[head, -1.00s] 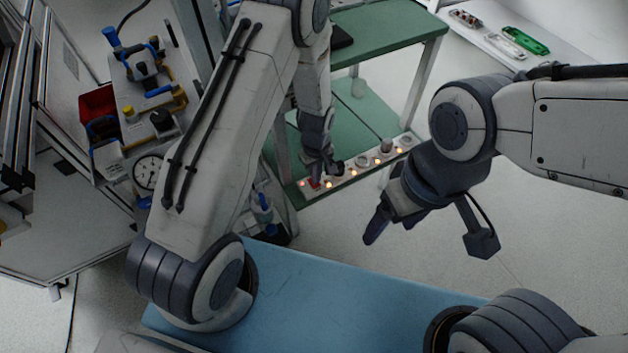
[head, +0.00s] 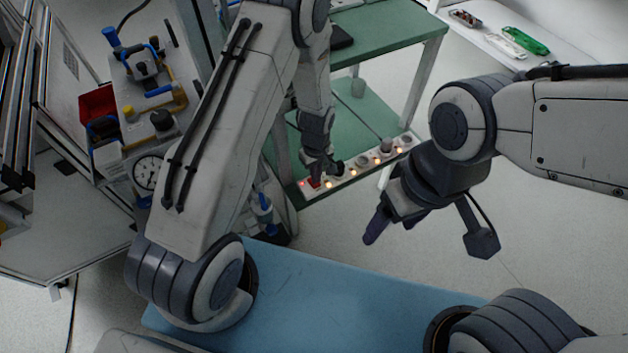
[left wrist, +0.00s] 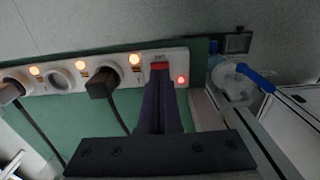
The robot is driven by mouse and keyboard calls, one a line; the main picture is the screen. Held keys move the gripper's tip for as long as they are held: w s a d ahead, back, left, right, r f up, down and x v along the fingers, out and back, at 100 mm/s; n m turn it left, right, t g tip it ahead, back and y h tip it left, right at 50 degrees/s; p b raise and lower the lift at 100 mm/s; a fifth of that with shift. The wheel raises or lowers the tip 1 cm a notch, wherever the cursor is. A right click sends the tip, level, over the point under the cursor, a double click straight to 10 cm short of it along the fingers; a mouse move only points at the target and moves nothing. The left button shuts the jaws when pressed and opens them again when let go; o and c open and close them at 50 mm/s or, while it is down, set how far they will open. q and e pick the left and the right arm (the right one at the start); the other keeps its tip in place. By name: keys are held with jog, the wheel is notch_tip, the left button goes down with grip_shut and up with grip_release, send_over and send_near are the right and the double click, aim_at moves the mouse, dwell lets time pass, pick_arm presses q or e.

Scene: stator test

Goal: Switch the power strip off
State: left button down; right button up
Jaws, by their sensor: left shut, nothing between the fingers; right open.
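The white power strip (head: 345,179) lies along the front edge of the trolley's lower green shelf in the head view. In the left wrist view the strip (left wrist: 55,83) shows a red switch (left wrist: 160,66), a red lamp (left wrist: 181,80) and several lit orange lamps. My left gripper (head: 317,178) is shut and empty, its fingertips (left wrist: 160,82) just at the red switch; I cannot tell whether they touch it. A black plug (left wrist: 101,85) sits in a socket beside the fingers. My right gripper (head: 374,232) is open and empty, above the floor right of the strip.
The green trolley (head: 385,40) has a leg near the strip's right end. A bench with clamps and a dial gauge (head: 147,172) stands at left. A white table (head: 490,40) with parts is at top right. A blue surface (head: 330,295) lies in front.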

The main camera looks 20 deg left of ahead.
pick_arm(q)
jog(key=shift+f+b, duration=0.6)
jog(key=shift+f, duration=0.3)
dwell(0.4)
notch_tip(320, 180, up, 7)
jog(key=p, duration=0.6)
jog(key=shift+r+p, duration=0.1)
jog(key=shift+p, duration=0.2)
dwell(0.3)
